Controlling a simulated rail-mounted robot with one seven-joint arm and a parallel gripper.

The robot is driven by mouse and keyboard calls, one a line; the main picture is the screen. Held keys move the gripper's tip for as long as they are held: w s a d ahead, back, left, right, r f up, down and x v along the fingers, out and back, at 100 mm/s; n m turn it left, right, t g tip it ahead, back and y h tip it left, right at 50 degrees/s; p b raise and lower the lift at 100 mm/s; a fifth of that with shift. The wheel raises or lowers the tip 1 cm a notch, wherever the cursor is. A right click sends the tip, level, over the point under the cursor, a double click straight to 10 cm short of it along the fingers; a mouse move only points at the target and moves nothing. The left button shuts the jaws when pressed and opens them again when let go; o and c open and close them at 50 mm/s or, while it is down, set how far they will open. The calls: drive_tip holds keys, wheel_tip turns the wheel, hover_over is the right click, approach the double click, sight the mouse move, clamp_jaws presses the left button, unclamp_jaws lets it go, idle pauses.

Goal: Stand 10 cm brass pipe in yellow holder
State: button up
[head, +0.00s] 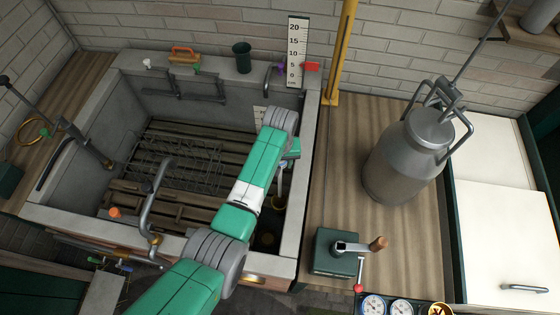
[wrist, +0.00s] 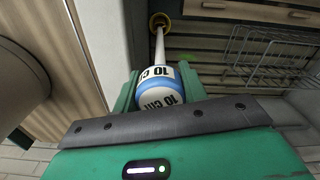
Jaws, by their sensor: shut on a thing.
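My gripper (wrist: 156,88) is shut on a white, blue-banded piece marked "10 cm" (wrist: 160,92), the labelled end of the 10 cm pipe. A thin pale shaft (wrist: 159,48) runs away from it towards a yellow ring (wrist: 159,20), which looks like the yellow holder. I cannot tell whether the shaft's far end is inside the ring or only lined up with it. In the head view my gripper (head: 289,150) is over the right side of the sink, mostly hidden by my arm.
The stone sink (head: 310,130) has a slatted floor and a wire rack (head: 180,160). A curved tap (head: 150,205) rises at its front. Right of it are a crank box (head: 333,262) and a metal churn (head: 400,165). A wall scale (head: 297,50) stands behind.

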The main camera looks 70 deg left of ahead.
drive_tip(key=shift+f, duration=0.35)
drive_tip(key=o, duration=1.8)
drive_tip(key=shift+r, duration=0.1)
drive_tip(key=shift+r+p, duration=4.15)
drive_tip(key=shift+r, duration=0.3)
